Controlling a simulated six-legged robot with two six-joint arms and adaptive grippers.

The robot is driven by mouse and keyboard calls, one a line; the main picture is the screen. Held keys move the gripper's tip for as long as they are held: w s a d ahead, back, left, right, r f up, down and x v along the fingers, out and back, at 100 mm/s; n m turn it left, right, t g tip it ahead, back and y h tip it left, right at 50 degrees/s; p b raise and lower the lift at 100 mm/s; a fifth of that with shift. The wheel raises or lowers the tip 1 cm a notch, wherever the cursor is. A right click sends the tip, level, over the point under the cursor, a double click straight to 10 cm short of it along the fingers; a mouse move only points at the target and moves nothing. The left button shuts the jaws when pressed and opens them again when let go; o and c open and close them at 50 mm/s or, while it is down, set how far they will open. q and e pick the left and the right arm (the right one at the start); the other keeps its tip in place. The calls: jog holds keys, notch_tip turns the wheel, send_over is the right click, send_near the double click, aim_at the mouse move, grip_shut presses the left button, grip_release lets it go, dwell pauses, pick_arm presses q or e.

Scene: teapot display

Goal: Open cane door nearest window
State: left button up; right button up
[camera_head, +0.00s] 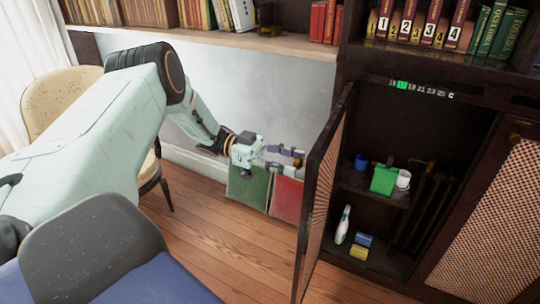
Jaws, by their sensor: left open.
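The cane door (324,190) of the dark cabinet stands swung open towards me, seen nearly edge-on, so the cupboard behind it is exposed. A second cane door (495,222) at the right is shut. My left gripper (298,157) is open, to the left of the open door and close to its cane side. Whether it touches the door cannot be told. My right gripper is not in view.
The cupboard holds a green box (384,180), a white cup (403,179), a blue cup (361,162) and a white bottle (342,225). Green (248,188) and red (287,198) panels stand below my left gripper. A chair (55,98) is at the left. Wooden floor (215,235) lies in front.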

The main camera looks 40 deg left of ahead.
pick_arm(q)
jog(key=v, duration=0.9)
jog(key=shift+a, duration=0.4)
